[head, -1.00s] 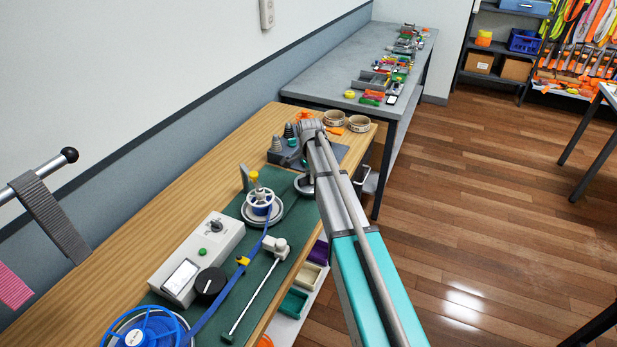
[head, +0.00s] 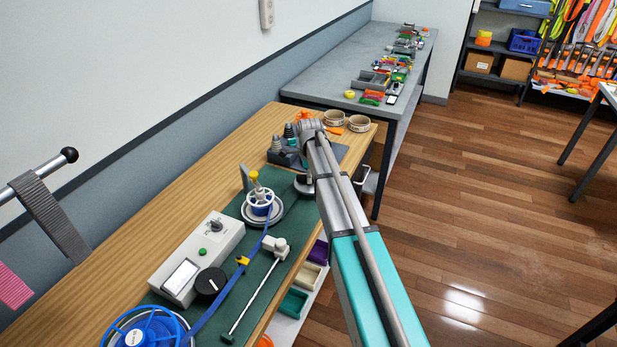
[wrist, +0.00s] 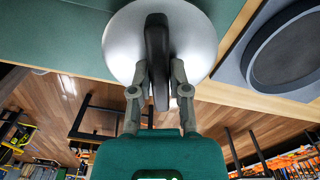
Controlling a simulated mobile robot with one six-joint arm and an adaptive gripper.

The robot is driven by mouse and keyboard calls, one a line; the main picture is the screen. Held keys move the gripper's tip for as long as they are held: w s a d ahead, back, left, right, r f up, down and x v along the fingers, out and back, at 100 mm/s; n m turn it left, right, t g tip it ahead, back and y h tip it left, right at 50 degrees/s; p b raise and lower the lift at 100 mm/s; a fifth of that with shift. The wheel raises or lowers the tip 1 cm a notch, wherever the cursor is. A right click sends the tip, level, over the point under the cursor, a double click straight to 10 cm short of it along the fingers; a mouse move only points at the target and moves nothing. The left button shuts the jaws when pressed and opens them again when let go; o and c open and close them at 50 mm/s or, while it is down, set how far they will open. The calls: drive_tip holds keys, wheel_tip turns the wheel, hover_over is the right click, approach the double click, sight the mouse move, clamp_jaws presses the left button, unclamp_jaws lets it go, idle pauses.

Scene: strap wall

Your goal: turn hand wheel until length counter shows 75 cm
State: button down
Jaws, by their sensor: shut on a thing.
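In the wrist view, my gripper (wrist: 160,78) is shut on an upright dark handle (wrist: 157,38), with one finger on each side. The handle stands in front of a round silver disc (wrist: 122,45). In the head view a silver disc (head: 303,187) shows beside the end of my arm; my fingers are hidden there.
A blue strap (head: 225,290) runs from the wheel to a blue reel (head: 147,333). A black knob (head: 210,282) and a thin metal rod (head: 252,296) lie near the box. Grey cones (head: 277,146) and tape rings (head: 358,123) are behind my arm's end.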

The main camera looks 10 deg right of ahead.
drive_tip(key=shift+w+a, duration=0.1)
drive_tip(key=shift+w, duration=0.15)
drive_tip(key=c, duration=0.6)
unclamp_jaws()
drive_tip(key=shift+s, duration=0.1)
drive_tip(key=shift+r, duration=0.1)
